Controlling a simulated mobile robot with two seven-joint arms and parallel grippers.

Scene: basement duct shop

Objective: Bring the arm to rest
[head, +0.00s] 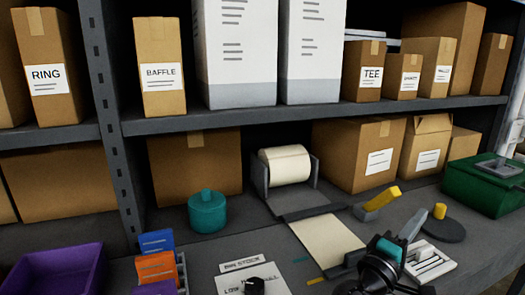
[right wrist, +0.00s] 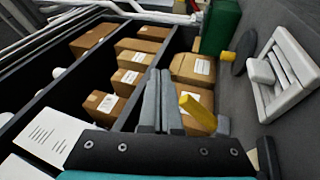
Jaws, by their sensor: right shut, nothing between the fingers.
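My right gripper (head: 411,229) is over the front of the bench at the lower right of the head view. In the right wrist view its two grey fingers (right wrist: 161,98) lie side by side, shut, with nothing between them. The gripper appears raised above the bench, near a white slotted piece (head: 430,262) that lies on the top. My left gripper is in neither view.
A yellow-handled tool (head: 381,198), a dark round base with a yellow knob (head: 440,211) and a green box (head: 487,187) are nearby. A paper roll (head: 285,165), teal canister (head: 207,211) and purple bin (head: 55,272) stand further left. Shelves of cartons rise behind.

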